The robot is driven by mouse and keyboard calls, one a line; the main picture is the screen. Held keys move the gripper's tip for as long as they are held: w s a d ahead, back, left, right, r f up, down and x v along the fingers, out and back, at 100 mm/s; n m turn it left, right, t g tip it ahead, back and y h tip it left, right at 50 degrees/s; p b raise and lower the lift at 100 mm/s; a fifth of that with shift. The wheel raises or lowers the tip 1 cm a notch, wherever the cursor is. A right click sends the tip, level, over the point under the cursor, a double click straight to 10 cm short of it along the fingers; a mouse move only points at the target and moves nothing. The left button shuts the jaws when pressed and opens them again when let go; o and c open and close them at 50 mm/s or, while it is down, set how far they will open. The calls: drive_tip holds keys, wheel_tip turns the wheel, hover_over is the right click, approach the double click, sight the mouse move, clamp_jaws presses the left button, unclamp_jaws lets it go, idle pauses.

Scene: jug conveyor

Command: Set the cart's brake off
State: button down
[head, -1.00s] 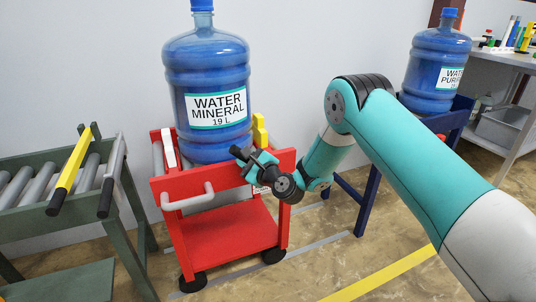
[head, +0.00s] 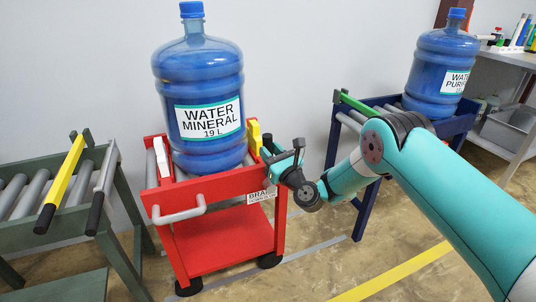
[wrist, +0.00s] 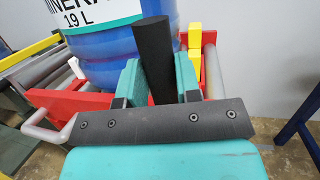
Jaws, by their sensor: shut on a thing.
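The red cart (head: 222,240) stands at centre-left in the head view, bearing a blue water jug (head: 207,145) on its rollers. A sign reading "BRA…" (head: 259,197) is on its right front corner, partly covered by my arm. My gripper (head: 276,158) is at that corner, just right of the cart. It is shut on a black brake lever grip (head: 267,157). In the wrist view, the black grip (wrist: 153,58) stands between the two teal fingers, with its lower end hidden by my gripper. The lever's pivot is hidden.
A green roller conveyor (head: 60,215) with a yellow bar (head: 63,182) stands to the left. A blue roller stand (head: 364,200) with another jug (head: 440,75) is at the right. A grey shelf (head: 515,55) is behind it. Floor at the front is clear.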

drive_tip(key=shift+d+m, duration=0.2)
drive_tip(key=shift+m, duration=0.1)
drive_tip(key=shift+w+d, duration=0.1)
drive_tip(key=c, duration=0.8)
unclamp_jaws()
drive_tip(key=shift+f+b+v, duration=0.25)
drive_tip(key=shift+b+v, duration=0.5)
drive_tip(key=shift+v, duration=0.8)
drive_tip(key=b, duration=0.5)
drive_tip(key=shift+d+f, duration=0.15)
drive_tip(key=shift+f, duration=0.05)
